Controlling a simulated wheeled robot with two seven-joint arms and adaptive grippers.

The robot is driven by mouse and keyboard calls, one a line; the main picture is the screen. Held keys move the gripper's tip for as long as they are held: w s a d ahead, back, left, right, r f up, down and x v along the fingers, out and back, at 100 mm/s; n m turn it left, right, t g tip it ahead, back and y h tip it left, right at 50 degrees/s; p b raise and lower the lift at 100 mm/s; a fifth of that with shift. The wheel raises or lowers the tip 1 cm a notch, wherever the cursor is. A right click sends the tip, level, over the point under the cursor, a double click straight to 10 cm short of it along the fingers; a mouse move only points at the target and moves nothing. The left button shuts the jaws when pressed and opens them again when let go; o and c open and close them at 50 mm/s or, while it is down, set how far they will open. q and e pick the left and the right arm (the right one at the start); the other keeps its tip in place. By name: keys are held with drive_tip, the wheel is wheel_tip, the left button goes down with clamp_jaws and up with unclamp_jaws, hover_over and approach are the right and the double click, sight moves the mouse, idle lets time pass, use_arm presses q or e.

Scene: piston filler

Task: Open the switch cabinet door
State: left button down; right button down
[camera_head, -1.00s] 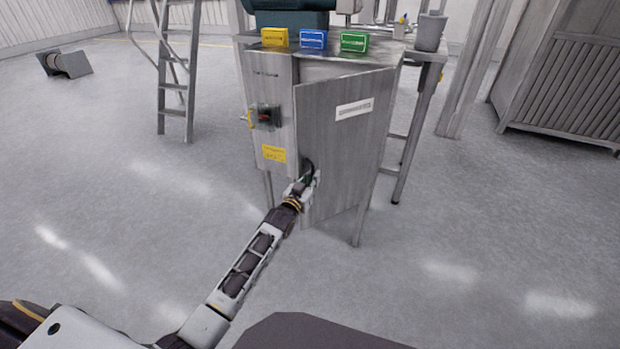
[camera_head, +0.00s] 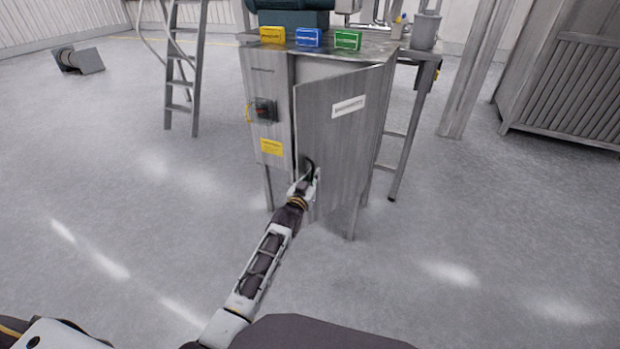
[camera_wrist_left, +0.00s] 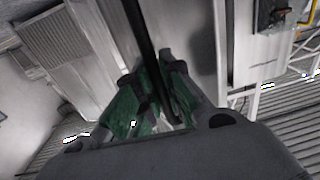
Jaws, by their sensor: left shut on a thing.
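The switch cabinet (camera_head: 266,95) is a grey metal box on legs. Its door (camera_head: 345,140), with a white label, stands ajar, its left edge swung out towards me. The dark door handle (camera_head: 309,168) is low near that left edge and partly hidden by my left gripper (camera_head: 305,183). The gripper is shut on the handle. In the left wrist view, a dark bar, the handle (camera_wrist_left: 140,35), runs between the green-padded fingers of my left gripper (camera_wrist_left: 155,95). My right gripper is not in view.
A red rotary switch (camera_head: 264,109) and a yellow label (camera_head: 271,147) are on the cabinet front. Yellow, blue and green boxes (camera_head: 308,38) stand on top. A ladder (camera_head: 183,80) is at left, a slatted crate (camera_head: 575,85) at right. The floor in front is clear.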

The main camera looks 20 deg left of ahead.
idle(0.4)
use_arm(q)
drive_tip(key=c, duration=1.5)
unclamp_jaws()
drive_tip(key=shift+d, duration=0.1)
drive_tip(key=shift+s+a, duration=0.2)
drive_tip(key=shift+s, duration=1.8)
drive_tip(key=shift+s+a, duration=0.2)
drive_tip(key=shift+s, duration=1.8)
drive_tip(key=shift+s+a, duration=0.2)
drive_tip(key=shift+s, duration=1.8)
drive_tip(key=shift+c, duration=0.2)
